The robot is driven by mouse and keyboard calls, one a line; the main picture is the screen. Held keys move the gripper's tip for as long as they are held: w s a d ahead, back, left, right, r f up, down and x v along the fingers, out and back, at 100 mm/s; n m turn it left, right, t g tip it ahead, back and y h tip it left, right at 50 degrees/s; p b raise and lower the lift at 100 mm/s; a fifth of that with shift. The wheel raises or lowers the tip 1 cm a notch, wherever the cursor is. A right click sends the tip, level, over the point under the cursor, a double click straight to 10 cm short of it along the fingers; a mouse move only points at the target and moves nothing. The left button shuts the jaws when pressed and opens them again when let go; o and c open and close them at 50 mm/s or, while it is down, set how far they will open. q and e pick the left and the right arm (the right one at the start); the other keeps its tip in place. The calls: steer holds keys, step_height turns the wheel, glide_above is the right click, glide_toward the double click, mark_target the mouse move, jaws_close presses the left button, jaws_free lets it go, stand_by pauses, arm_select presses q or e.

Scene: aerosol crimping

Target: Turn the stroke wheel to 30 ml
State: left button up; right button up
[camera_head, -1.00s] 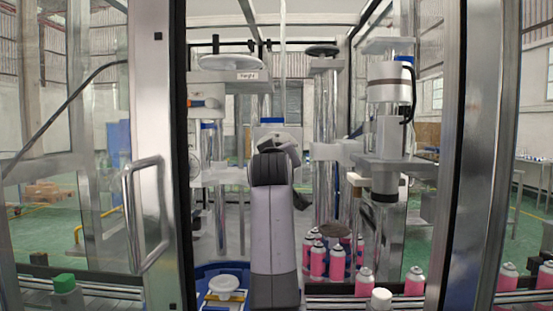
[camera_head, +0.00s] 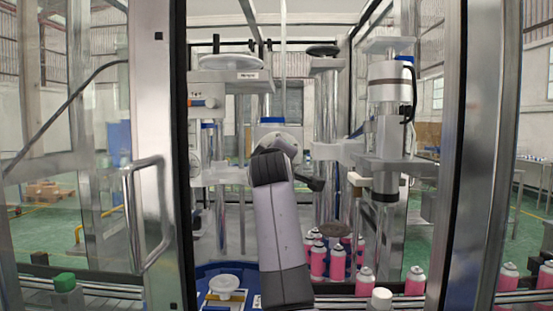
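No stroke wheel marking or 30 ml scale is readable, so I cannot tell which wheel is the stroke wheel. A pale handwheel (camera_head: 231,62) with a small label plate (camera_head: 247,76) sits at the upper left of the machine. A dark handwheel (camera_head: 323,50) tops the middle column. One arm of mine, apparently the right, rises from the bottom centre and leans up-left. Its wrist end is in front of the grey housing at the centre. Its fingers cannot be made out, and any contact is hidden. My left gripper is not in view.
A blue tray (camera_head: 243,303) with a white round part (camera_head: 224,284) is at the lower left. Several pink cans (camera_head: 337,263) stand at the lower right. A door frame with a handle (camera_head: 146,215) bounds the left; a metal post (camera_head: 459,150) bounds the right.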

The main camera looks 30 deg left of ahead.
stand_by(0.3)
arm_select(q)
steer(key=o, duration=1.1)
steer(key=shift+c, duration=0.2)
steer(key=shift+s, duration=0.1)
